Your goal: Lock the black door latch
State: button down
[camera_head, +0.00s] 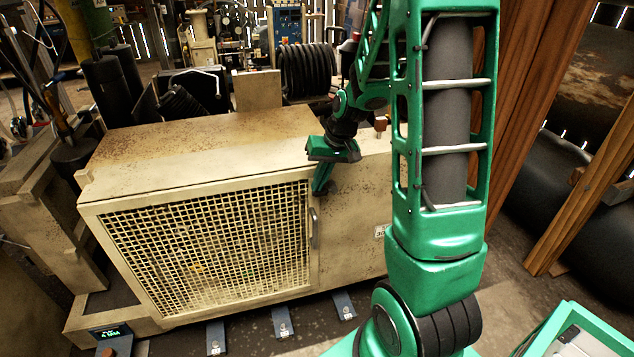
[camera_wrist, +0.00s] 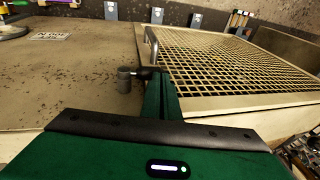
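The beige compressor housing (camera_head: 215,155) has a mesh door (camera_head: 210,250) on its front; the mesh also shows in the wrist view (camera_wrist: 225,60). A small dark latch (camera_wrist: 126,80) with a round grey end sits by the door's edge in the wrist view. In the head view my gripper hides it. My gripper (camera_head: 322,186) points down at the door's upper right corner. In the wrist view its green fingers (camera_wrist: 161,84) lie close together, with their tips right beside the latch's dark arm. I cannot tell whether they touch or pinch it.
A curved metal door handle (camera_head: 314,228) stands just below my gripper; it also shows in the wrist view (camera_wrist: 152,44). A label (camera_head: 381,231) is on the panel to the right. Wooden posts (camera_head: 520,100) stand at the right. Black coiled hose (camera_head: 306,70) is behind the housing.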

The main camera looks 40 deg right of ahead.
jog(key=shift+s+a+f, duration=0.1)
jog(key=shift+a, duration=0.1)
jog(key=w+a+r+v, duration=0.1)
jog(key=a+v, duration=0.1)
jog(key=v, duration=1.2)
jog(key=s+a+f+m+g+h, duration=0.1)
jog(key=s+f+m+g, duration=0.1)
jog(key=s, duration=2.3)
jog(key=shift+s+f+g+h, duration=0.3)
jog(key=shift+s+f+g, duration=0.15)
jog(key=shift+f, duration=0.25)
jog(key=shift+a, duration=0.15)
jog(key=shift+w+f, duration=0.25)
jog(key=shift+w, duration=0.45)
